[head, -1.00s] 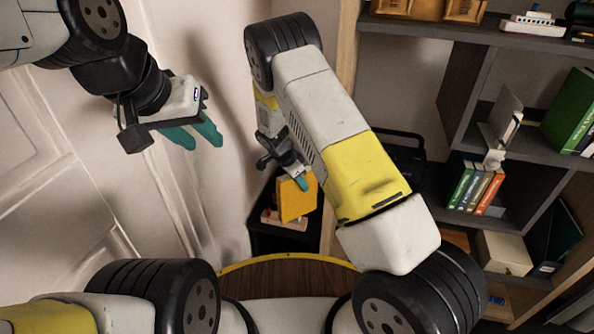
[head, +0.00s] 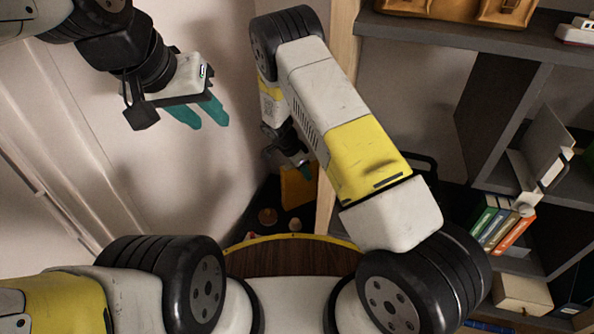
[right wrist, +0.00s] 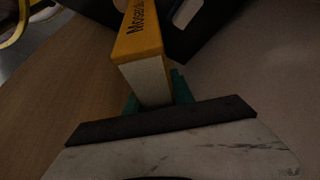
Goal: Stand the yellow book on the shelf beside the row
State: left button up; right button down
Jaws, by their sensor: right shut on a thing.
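The yellow book (head: 297,187) shows in the head view below my right gripper (head: 301,160), partly hidden by my right arm. In the right wrist view the yellow book (right wrist: 140,48) is between the teal fingers of my right gripper (right wrist: 158,98), with dark lettering on its spine and pale page edges towards the camera. My right gripper is shut on it. My left gripper (head: 205,112) is at the upper left of the head view, empty, its teal fingers a little apart. The row of books (head: 502,226) stands on the shelf (head: 527,264) at the right, beside a grey-white bookend (head: 530,200).
A wooden panel edge (head: 343,90) rises between my right arm and the shelves. Upper shelves hold a wooden tray (head: 460,10) and a white model boat (head: 575,32). A cream box (head: 523,293) sits below the row. Small round items (head: 267,217) lie on a dark surface near the book.

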aim_at(304, 183)
jog(key=shift+f, duration=3.6)
jog(key=c, duration=1.1)
grip_release()
jog(key=shift+f, duration=0.1)
jog(key=shift+o, duration=0.5)
jog(key=v, duration=1.2)
jog(key=x, duration=0.3)
jog(key=shift+w+d+f, duration=0.15)
jog(key=shift+w+d, duration=0.1)
jog(key=shift+w, duration=0.05)
jog(key=shift+x, duration=3.7)
